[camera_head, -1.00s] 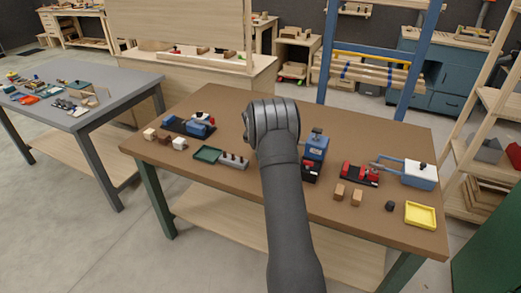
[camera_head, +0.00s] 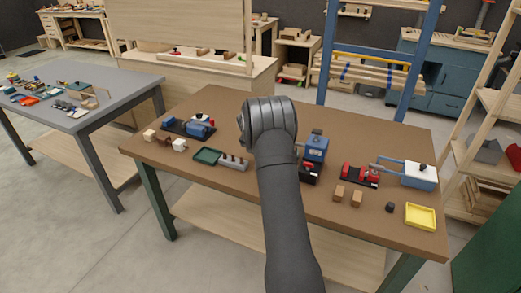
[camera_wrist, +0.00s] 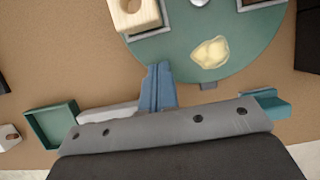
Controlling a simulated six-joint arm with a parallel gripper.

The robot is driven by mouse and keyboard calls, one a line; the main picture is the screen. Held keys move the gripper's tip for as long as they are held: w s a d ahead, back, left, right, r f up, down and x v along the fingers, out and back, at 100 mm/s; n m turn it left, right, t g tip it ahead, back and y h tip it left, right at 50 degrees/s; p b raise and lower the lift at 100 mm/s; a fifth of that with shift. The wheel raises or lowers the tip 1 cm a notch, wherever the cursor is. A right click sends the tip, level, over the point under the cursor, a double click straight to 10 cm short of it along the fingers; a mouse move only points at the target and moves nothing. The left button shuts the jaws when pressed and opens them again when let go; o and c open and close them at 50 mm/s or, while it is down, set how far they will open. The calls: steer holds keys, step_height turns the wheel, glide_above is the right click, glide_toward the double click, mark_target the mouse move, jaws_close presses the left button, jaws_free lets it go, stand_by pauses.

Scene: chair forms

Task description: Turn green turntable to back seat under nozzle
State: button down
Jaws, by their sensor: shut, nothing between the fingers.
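The green turntable (camera_wrist: 232,62) fills the top of the wrist view, partly out of frame. A pale wooden seat piece (camera_wrist: 137,14) with a hole sits in a grey holder at its left. A cream-coloured patch (camera_wrist: 210,52) lies near its front edge. In the head view, my arm hides the turntable and the fingers. I cannot identify the nozzle.
A green tray (camera_head: 208,156) and a grey block with dark pegs (camera_head: 233,163) stand left of my arm. A blue device (camera_head: 315,148) stands close on its right. Red fixtures (camera_head: 360,175), wooden blocks (camera_head: 338,193) and a yellow tray (camera_head: 420,216) lie further right.

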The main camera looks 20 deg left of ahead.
steer(key=v, duration=1)
steer(key=shift+s, duration=0.35)
steer(key=x, duration=0.8)
steer(key=shift+w+f, duration=0.1)
steer(key=shift+f, duration=0.3)
steer(key=w, duration=0.1)
steer(key=w+f, duration=0.1)
steer(key=w, duration=0.1)
steer(key=shift+f, duration=0.1)
steer(key=shift+w, duration=0.8)
steer(key=shift+s, duration=0.1)
